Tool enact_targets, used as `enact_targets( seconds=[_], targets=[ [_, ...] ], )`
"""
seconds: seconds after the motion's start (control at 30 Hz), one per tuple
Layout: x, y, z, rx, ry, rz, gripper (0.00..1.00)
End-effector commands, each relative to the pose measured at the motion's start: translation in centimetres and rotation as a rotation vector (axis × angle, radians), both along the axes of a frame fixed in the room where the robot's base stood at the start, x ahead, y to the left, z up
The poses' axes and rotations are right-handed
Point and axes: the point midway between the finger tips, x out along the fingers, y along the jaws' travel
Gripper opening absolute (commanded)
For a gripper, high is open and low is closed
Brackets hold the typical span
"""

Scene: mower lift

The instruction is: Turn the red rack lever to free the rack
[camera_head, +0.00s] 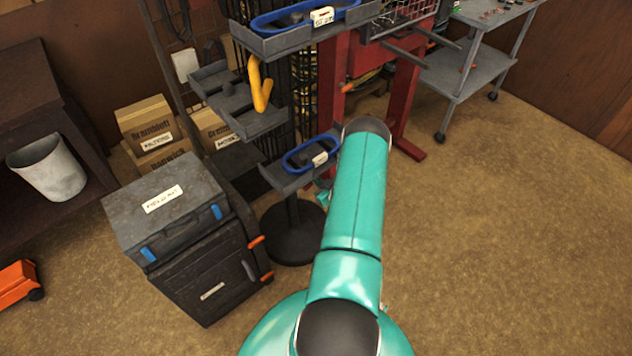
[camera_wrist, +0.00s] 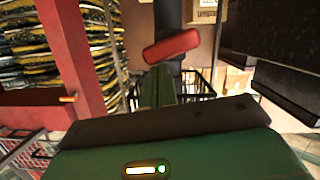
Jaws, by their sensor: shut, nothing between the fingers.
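A red lever grip (camera_wrist: 172,47) shows in the wrist view, lying nearly level with a slight tilt, against a dark upright post (camera_wrist: 168,15). My gripper (camera_wrist: 158,72) is shut and empty, pointing at the lever with its tips just below the grip. I cannot tell whether they touch it.
A red post (camera_wrist: 85,50) stands left in the wrist view, with an orange handle (camera_wrist: 68,99) near it. The head view shows a stand with grey trays (camera_head: 240,120), a dark cabinet (camera_head: 205,275), a grey cart (camera_head: 465,70) and open floor (camera_head: 510,230) at right.

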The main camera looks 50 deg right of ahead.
Motion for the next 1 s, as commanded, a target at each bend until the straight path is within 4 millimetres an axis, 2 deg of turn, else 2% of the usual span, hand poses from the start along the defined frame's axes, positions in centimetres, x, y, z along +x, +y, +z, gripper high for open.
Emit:
enact_targets(
  seconds=[0.17,1.0],
  targets=[
    [-0.12,-0.21,-0.19,0.065,-0.013,0.0,0.0],
    [-0.17,-0.62,-0.34,0.059,-0.013,-0.001,0.0]
  ],
)
